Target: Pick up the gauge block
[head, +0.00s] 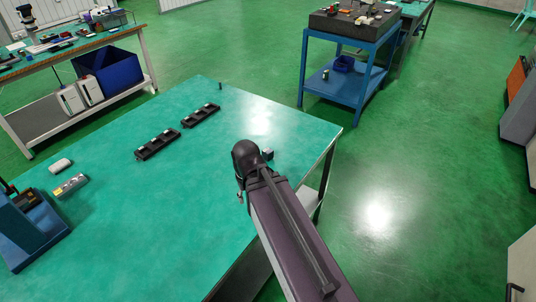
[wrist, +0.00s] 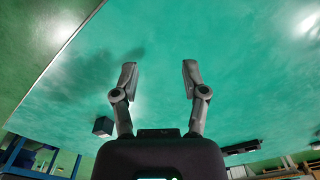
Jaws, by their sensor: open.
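A small dark grey cube-shaped block (wrist: 103,126) stands on the green table top in the wrist view, left of my gripper (wrist: 157,76). It is likely the gauge block, but I cannot read any marking. In the head view a small dark block (head: 268,154), which looks like the same one, shows just right of my arm's end, near the table's right edge. My gripper is open and empty, its two fingers apart above bare table. The block is outside the fingers. In the head view my arm hides most of the gripper.
Two black racks (head: 157,145) (head: 200,116) and a small dark cylinder (head: 220,86) stand on the green table (head: 110,210). A white object (head: 60,165), a metallic block (head: 70,185) and a blue device (head: 30,235) are at left. A blue cart (head: 345,85) stands behind.

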